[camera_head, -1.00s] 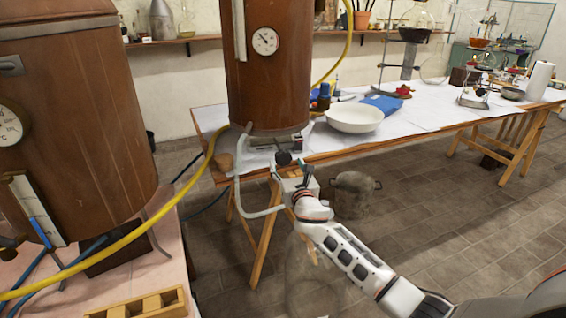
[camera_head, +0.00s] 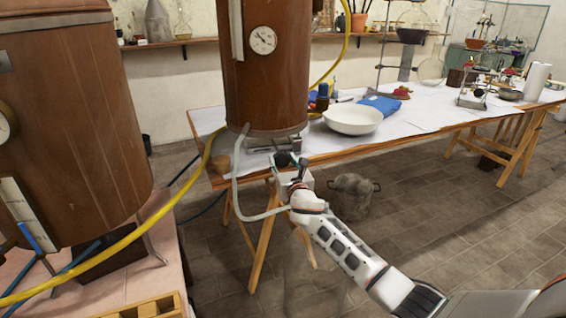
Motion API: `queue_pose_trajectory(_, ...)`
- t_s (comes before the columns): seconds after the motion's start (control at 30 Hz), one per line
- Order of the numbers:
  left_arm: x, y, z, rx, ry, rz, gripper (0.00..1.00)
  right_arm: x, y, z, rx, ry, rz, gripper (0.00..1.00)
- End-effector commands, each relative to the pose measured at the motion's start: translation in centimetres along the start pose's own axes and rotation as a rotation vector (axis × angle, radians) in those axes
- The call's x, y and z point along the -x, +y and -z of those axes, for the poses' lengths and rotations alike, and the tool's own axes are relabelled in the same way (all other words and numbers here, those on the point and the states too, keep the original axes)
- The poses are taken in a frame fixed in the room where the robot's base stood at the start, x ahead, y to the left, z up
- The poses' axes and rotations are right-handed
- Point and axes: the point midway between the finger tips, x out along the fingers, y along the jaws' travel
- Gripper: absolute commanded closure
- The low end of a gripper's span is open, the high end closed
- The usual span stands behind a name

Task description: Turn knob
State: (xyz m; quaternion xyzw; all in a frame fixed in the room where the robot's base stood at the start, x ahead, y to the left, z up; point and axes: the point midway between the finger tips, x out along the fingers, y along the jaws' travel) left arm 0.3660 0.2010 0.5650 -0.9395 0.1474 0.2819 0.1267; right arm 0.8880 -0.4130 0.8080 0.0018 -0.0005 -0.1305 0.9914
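A dark round knob (camera_head: 282,159) shows at the foot of the far copper boiler (camera_head: 265,90), by the table's front edge. My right gripper (camera_head: 293,166) is right at the knob, its dark fingers close beside or against it. The fingers are small and partly hidden behind the gripper's pale body, so I cannot tell whether they are shut on the knob. My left gripper is out of view.
A white bowl (camera_head: 353,119) and a blue cloth (camera_head: 381,105) lie on the trestle table (camera_head: 425,125). A grey hose (camera_head: 237,190) loops beside my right gripper. A metal pot (camera_head: 354,196) stands on the floor below. A second copper boiler (camera_head: 75,130) fills the left side.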

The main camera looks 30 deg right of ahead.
Motion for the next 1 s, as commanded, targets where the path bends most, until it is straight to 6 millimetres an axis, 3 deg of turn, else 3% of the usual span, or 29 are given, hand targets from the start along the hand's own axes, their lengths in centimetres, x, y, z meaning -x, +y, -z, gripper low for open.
queue_pose_trajectory(0.37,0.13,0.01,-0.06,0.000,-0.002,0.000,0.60,0.03,0.02,0.06,-0.095,0.001,0.000,0.81)
queue_pose_trajectory(1.0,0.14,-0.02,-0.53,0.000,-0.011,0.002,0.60,0.05,-0.02,0.25,-0.664,0.003,0.000,0.81)
